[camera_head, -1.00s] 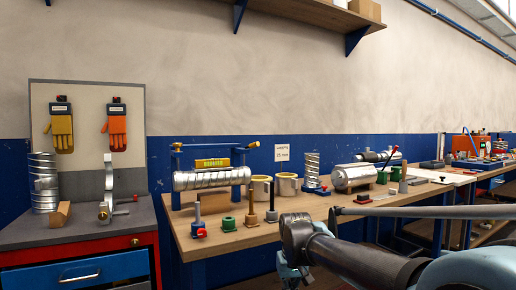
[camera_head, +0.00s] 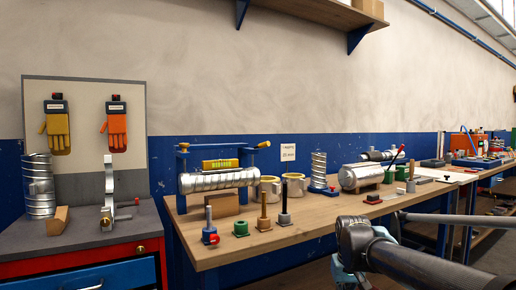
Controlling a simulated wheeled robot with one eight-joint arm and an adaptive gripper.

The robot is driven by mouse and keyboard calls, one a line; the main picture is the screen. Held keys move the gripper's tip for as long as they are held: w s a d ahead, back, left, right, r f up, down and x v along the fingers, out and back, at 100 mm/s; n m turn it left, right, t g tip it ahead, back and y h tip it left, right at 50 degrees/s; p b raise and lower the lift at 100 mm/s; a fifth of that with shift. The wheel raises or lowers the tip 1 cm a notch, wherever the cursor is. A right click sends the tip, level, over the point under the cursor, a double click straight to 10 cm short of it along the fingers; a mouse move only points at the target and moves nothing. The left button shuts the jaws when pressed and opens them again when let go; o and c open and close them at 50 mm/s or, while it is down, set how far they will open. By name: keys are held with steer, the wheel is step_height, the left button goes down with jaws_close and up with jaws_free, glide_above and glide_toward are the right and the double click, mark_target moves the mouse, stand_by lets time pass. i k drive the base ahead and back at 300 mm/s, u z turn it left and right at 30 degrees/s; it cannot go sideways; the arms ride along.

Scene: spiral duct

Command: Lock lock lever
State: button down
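A blue-post clamp frame (camera_head: 182,172) on the workbench holds a ribbed silver spiral duct (camera_head: 218,181), with a yellow level above the duct. A short lever with a brass-coloured knob (camera_head: 262,145) sticks out at the frame's top right. Farther right, a thin lever with a red tip (camera_head: 398,152) stands tilted by a smooth silver cylinder. I cannot tell which of these is the lock lever. My gripper (camera_head: 342,276) is at the bottom right, in front of the bench and apart from both levers. My own arm mostly hides it, and its opening is not visible.
A grey-topped cabinet (camera_head: 85,237) stands at the left with a duct piece and a metal bracket. The bench's front strip is partly clear.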

mark_target(264, 144)
steer(key=k, duration=0.9)
steer(key=u, duration=0.5)
steer(key=i, duration=0.5)
